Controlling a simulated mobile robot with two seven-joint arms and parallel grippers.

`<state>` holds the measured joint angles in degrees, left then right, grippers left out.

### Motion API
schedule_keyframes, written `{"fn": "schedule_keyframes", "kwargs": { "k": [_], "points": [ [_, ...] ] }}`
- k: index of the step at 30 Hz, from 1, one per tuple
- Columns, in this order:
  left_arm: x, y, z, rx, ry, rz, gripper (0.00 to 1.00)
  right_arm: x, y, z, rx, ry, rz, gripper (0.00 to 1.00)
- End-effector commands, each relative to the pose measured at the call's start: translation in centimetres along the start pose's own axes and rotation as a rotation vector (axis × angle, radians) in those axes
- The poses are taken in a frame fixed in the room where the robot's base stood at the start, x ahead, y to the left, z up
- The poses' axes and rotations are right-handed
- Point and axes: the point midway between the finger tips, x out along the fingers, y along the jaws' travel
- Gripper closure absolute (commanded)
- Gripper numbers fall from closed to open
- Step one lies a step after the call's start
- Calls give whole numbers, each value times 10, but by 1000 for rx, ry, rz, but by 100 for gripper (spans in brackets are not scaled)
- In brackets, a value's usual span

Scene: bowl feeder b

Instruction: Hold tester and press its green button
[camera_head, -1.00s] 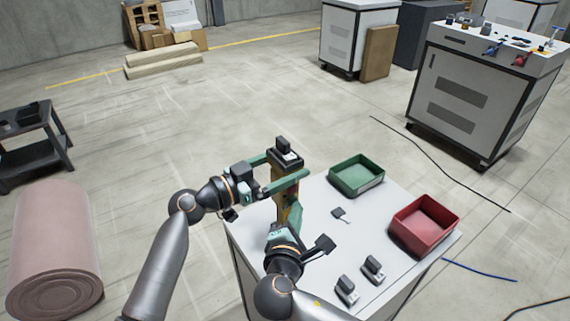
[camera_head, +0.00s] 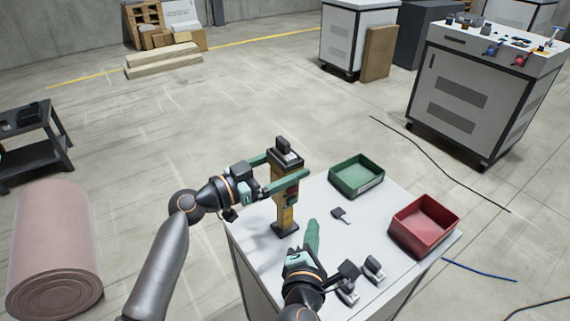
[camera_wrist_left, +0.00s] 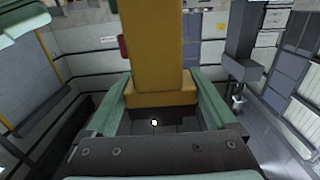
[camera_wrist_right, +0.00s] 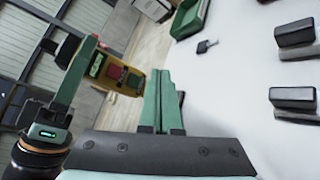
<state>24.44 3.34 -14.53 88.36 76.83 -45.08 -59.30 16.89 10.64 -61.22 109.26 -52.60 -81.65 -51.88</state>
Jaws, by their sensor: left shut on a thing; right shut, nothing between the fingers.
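The yellow tester (camera_head: 284,192) stands upright near the table's far left edge, with a dark part (camera_head: 284,147) seated on its top. My left gripper (camera_head: 281,172) is shut around the tester's upper body; its fingers flank the yellow body (camera_wrist_left: 152,50) in the left wrist view.
A green bin (camera_head: 357,190) and a red bin (camera_head: 393,233) stand on the table's right side. A small dark item (camera_head: 340,214) lies between them and the tester. Two dark-topped parts (camera_head: 373,268) sit near the front, close to my right wrist. The white tabletop is otherwise clear.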

Motion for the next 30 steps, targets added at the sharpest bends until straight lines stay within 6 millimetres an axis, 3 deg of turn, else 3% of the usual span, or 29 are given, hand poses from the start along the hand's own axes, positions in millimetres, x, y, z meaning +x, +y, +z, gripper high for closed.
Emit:
{"fn": "schedule_keyframes", "kwargs": {
  "k": [12,13,15,24,30],
  "points": [
    [0,0,1,-1,-1,0,100,-9,-7,7,-1,0,0,100],
    [0,0,1,-1,-1,0,9,-9,-7,7,-1,0,0,100],
    [0,0,0,-1,-1,0,1,-9,-7,7,-1,0,0,100],
    [-2,0,1,0,-1,-1,0,-9,-6,7,0,0,0,100],
    [-30,0,1,2,-3,-2,0,-9,-6,7,0,0,0,100]
  ]
}}
